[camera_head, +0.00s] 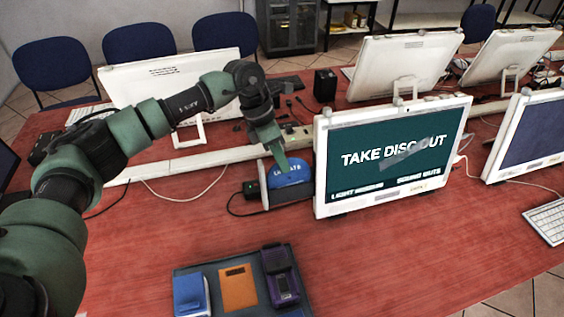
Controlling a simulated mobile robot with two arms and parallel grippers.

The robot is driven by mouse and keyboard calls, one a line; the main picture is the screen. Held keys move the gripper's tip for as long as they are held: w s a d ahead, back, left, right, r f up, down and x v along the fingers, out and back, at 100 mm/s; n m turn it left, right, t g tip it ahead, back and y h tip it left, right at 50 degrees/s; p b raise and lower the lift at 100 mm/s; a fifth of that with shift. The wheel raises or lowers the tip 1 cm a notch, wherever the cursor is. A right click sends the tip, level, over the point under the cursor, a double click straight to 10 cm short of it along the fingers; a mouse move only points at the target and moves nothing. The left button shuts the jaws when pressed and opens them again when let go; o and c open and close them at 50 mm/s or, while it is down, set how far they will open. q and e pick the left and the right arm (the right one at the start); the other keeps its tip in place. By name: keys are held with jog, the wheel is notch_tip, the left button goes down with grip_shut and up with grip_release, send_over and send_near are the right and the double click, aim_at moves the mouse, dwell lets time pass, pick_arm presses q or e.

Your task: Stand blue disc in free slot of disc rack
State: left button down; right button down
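The blue disc (297,174) stands on edge at the middle of the table, left of the monitor with "TAKE DISC OUT" on it. Only its upper part shows; its lower part is hidden. A small holder with a pale side plate (264,186), which looks like the disc rack, is around it. Its slots cannot be made out. My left gripper (283,164) reaches down from above, its tip overlapping the disc's upper left part. I cannot tell whether its fingers are open or shut on the disc. My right gripper is not in view.
The monitor (390,155) stands close on the right of the rack. A power strip (296,136) and cables lie behind it, and a black adapter (251,189) lies on its left. A grey tray (184,271) with several items is in front. The red table (130,250) is clear at front left.

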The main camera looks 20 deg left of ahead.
pick_arm(q)
jog(key=shift+w+a+r+p, duration=0.15)
jog(key=shift+r+p, duration=0.3)
jog(key=shift+r, duration=0.55)
jog(key=shift+w+a+r+p, duration=0.15)
jog(key=shift+r+p, duration=0.3)
jog(key=shift+r, duration=0.6)
jog(key=shift+w+a+r+p, duration=0.1)
jog(key=shift+w+r+p, duration=0.25)
jog(key=shift+r, duration=0.65)
jog(key=shift+w+a+r+p, duration=0.15)
jog(key=shift+r+p, duration=0.35)
jog(key=shift+r, duration=0.45)
jog(key=shift+w+a+r+p, duration=0.1)
jog(key=shift+r+p, duration=0.45)
jog(key=shift+r, duration=0.4)
jog(key=shift+w+a+r+p, duration=0.15)
jog(key=shift+r+p, duration=0.35)
jog(key=shift+r, duration=0.45)
jog(key=shift+d, duration=0.1)
